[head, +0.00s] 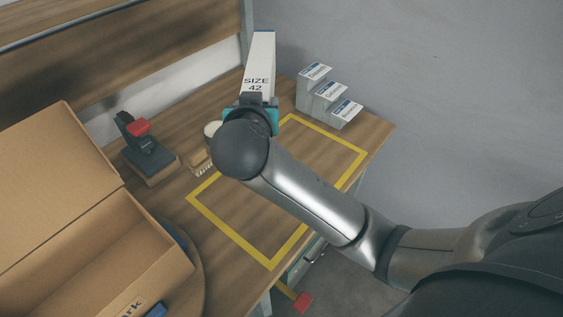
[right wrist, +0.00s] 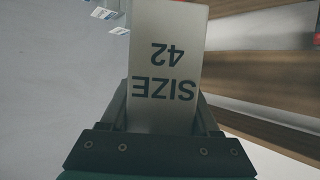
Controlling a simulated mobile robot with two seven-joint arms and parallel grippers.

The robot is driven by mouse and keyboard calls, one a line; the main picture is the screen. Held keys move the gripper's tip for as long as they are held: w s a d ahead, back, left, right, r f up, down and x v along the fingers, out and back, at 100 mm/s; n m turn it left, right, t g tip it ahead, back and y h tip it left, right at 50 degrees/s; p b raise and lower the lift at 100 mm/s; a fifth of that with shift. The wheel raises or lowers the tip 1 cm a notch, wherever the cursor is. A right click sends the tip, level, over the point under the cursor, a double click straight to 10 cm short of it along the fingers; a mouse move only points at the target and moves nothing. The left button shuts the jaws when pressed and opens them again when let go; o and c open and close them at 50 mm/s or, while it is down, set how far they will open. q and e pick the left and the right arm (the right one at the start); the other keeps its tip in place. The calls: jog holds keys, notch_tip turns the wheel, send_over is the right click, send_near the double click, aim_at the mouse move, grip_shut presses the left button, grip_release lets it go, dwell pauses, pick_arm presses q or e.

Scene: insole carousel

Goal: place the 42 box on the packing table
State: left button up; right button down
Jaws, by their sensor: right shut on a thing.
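The 42 box (head: 260,62) is a tall white box marked SIZE 42. My right gripper (head: 251,100) is shut on it and holds it out over the back part of the packing table (head: 226,205). In the right wrist view the box (right wrist: 168,60) stands between the two fingers of the gripper (right wrist: 163,115), its lettering upside down. In the head view my wrist hides the gripper's lower part, and I cannot tell the box's height above the table. A yellow outlined square (head: 230,232) is marked on the tabletop, partly under my forearm. My left gripper is not in view.
A black and red device (head: 147,153), a brush (head: 201,163) and a roll (head: 211,130) lie left of the square. An open cardboard carton (head: 90,230) fills the left. The square's visible inside is clear.

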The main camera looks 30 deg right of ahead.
jog(key=s+m+h+p, duration=0.1)
jog(key=s+m+g+h+p, duration=0.1)
jog(key=s+f+m+g+h+p, duration=0.1)
jog(key=shift+s+d+f, duration=0.1)
jog(key=shift+s+d, duration=0.2)
pick_arm(q)
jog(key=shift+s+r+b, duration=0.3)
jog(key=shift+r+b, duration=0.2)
jog(key=shift+b, duration=1)
pick_arm(e)
jog(key=shift+f, duration=10.05)
jog(key=shift+f, duration=0.15)
jog(key=shift+c, duration=0.6)
grip_release()
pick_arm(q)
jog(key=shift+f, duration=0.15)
